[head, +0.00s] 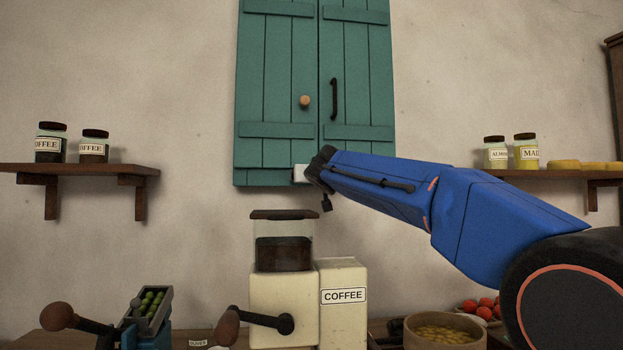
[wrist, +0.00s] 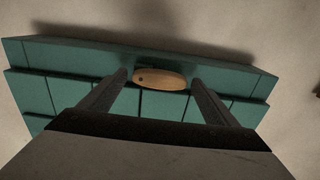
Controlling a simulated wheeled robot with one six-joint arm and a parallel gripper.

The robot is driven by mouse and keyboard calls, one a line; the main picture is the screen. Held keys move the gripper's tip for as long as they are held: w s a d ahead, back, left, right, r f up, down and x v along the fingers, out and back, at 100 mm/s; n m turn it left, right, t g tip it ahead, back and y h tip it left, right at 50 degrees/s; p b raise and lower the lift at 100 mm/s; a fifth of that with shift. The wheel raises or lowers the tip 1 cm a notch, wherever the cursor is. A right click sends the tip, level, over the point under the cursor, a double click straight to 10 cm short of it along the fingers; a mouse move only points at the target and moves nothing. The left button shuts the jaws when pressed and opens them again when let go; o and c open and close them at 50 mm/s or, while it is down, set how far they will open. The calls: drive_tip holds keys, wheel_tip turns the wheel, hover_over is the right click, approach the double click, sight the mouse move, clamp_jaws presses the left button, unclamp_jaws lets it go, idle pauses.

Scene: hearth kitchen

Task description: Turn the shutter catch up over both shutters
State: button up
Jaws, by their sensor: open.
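The teal shutters (head: 277,85) hang shut side by side on the wall, the left leaf with a round wooden knob and the right leaf with a black handle. The shutter catch (wrist: 165,78), a pale wooden oval with a dark dot near its left end, lies lengthwise across the wrist view. In the head view my wrist hides it. My gripper (wrist: 160,81) is open, with one dark finger near each end of the catch. I cannot tell whether the fingers touch it. In the head view my gripper (head: 300,173) is at the bottom of the shutters, mostly hidden.
A coffee grinder (head: 283,300) and a white coffee box (head: 343,300) stand on the counter below my wrist. A shelf with jars (head: 80,169) is at left; another shelf (head: 565,174) is at right, behind my arm. The wall around the shutters is bare.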

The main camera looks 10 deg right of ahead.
drive_tip(key=shift+c, duration=0.6)
drive_tip(key=c, duration=1.4)
drive_tip(key=shift+r+m, duration=0.1)
drive_tip(key=shift+m, duration=0.2)
drive_tip(key=shift+d+r+m, duration=0.45)
drive_tip(key=shift+d+m, duration=0.05)
drive_tip(key=shift+m, duration=2.35)
drive_tip(key=shift+d+r+m, duration=0.45)
drive_tip(key=shift+d+m, duration=0.05)
drive_tip(key=shift+m, duration=2.4)
drive_tip(key=shift+d+r+m, duration=0.45)
drive_tip(key=shift+d+m, duration=0.05)
drive_tip(key=shift+m, duration=2.35)
drive_tip(key=shift+w, duration=0.1)
